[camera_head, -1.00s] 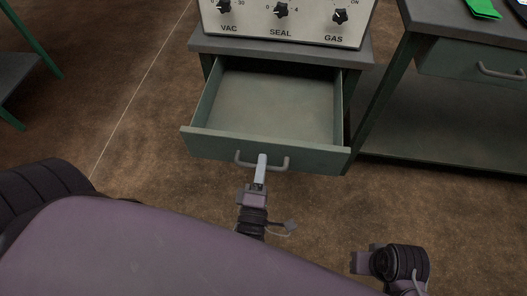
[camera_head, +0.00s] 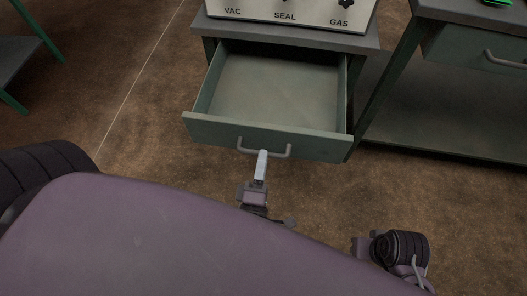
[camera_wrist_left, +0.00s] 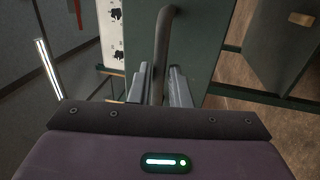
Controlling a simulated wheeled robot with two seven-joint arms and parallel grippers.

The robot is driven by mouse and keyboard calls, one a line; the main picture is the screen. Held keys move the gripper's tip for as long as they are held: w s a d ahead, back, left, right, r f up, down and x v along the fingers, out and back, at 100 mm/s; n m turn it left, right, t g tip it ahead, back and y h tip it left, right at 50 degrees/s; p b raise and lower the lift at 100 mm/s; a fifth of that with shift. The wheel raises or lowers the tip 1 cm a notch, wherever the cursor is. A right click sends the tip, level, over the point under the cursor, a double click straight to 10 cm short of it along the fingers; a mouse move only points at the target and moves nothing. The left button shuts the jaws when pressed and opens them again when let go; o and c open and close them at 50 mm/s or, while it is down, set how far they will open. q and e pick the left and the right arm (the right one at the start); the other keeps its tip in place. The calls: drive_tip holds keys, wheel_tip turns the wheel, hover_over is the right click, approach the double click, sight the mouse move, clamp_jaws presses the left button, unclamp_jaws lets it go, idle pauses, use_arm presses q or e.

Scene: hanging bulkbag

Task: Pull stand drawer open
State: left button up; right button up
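The stand drawer (camera_head: 268,135) is a grey-green box pulled well out of the stand (camera_head: 285,36), showing its empty inside. Its grey bar handle (camera_head: 283,152) is on the front panel. My left gripper (camera_head: 262,160) is at the middle of this handle. In the left wrist view, the fingers of my left gripper (camera_wrist_left: 161,82) lie on both sides of the handle bar (camera_wrist_left: 164,30), closed on it. My right gripper (camera_head: 362,247) is low at the right, apart from the drawer; its fingers are too unclear to read.
A control box with VAC, SEAL and GAS knobs (camera_head: 288,17) sits on the stand. A workbench with a shut drawer (camera_head: 480,52) and a low shelf stands at the right. A green-legged table (camera_head: 38,36) is at the left. Brown floor lies between.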

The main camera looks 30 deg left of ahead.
use_arm(q)
drive_tip(key=v, duration=0.5)
drive_tip(key=shift+s, duration=0.25)
